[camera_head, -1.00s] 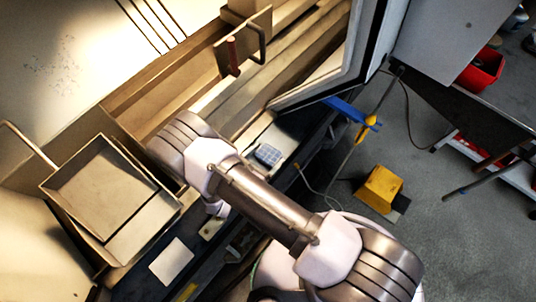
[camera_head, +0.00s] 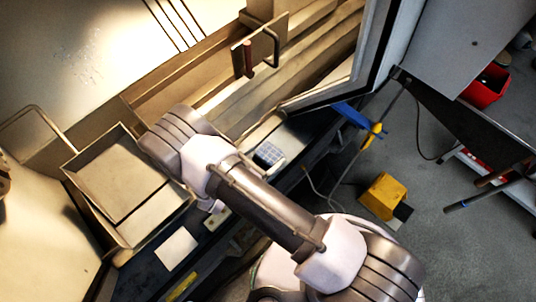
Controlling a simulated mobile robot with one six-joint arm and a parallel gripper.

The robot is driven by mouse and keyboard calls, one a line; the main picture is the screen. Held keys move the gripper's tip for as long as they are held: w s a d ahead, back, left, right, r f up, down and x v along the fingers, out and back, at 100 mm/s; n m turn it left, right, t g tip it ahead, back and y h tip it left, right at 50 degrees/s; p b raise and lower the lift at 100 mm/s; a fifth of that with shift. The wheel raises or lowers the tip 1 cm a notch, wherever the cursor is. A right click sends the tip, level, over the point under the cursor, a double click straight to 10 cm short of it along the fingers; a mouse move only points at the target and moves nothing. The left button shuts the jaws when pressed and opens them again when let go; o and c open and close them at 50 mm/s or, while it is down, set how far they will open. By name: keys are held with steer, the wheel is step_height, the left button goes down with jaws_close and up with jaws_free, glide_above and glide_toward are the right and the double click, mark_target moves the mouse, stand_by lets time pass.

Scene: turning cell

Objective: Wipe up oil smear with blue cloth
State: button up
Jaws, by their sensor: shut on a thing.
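My arm runs from the lower right up to the left, over the front ledge of the machine. Its gripper does not show in this view, so I cannot see what it holds. I see no plain blue cloth. A small blue-grey checked pad (camera_head: 269,155) lies on the ledge just right of my arm; I cannot tell whether it is cloth or a keypad. No clear oil smear shows. Faint grey speckles (camera_head: 88,66) mark the pale panel at upper left, and I cannot tell what they are.
An open metal tray (camera_head: 130,180) stands left of my arm. A white square sheet (camera_head: 176,249) lies on the dark ledge below it. A machine door frame (camera_head: 360,85) stands at upper right. A yellow box (camera_head: 383,196) and a cable are on the grey floor.

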step_height(320, 180, up, 2)
steer(key=shift+r+p, duration=0.1)
steer(key=shift+p, duration=0.4)
stand_by(0.4)
